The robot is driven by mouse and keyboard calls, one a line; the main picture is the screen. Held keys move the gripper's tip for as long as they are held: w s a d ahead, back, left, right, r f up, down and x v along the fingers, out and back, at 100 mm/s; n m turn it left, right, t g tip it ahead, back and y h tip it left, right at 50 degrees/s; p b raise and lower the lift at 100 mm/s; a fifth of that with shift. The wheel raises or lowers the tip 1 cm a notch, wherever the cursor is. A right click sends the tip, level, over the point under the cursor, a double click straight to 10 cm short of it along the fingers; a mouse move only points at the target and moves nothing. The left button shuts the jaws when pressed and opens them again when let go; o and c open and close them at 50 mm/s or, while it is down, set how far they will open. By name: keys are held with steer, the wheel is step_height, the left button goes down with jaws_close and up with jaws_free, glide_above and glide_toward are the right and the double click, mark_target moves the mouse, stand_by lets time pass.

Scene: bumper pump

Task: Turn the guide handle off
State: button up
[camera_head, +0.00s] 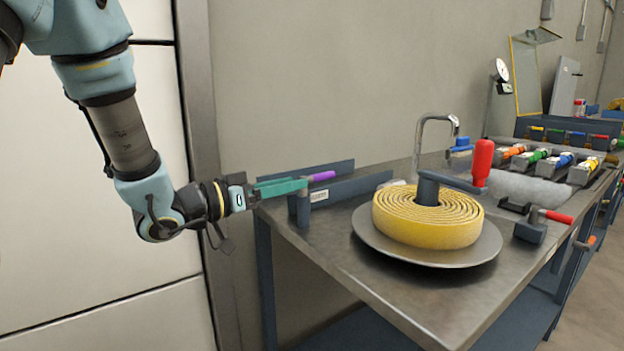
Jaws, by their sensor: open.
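A short purple handle (322,176) shows at the left end of the bench, above a low blue-grey guide block with a small label plate (319,196). It appears to be the guide handle, but no readable marking confirms this. My gripper (306,184) reaches in from the left with long teal fingers. The fingers are open, and their tips are at the near end of the purple handle. I cannot tell whether they touch it or lie around it. The fingers hide the handle's left part and its pivot.
A yellow coiled hose (425,222) sits on a round metal plate (378,246) to the right. A red-handled crank (482,163) stands behind it. A smaller red handle (557,216) is near the bench's right edge. Several coloured valves line the back right. The front bench corner is bare.

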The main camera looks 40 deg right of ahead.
mark_target(336, 174)
steer(key=d, duration=0.8)
steer(key=shift+s+d+p, duration=0.2)
steer(key=shift+s+p, duration=0.05)
steer(key=shift+p, duration=0.15)
jaws_close()
stand_by(0.9)
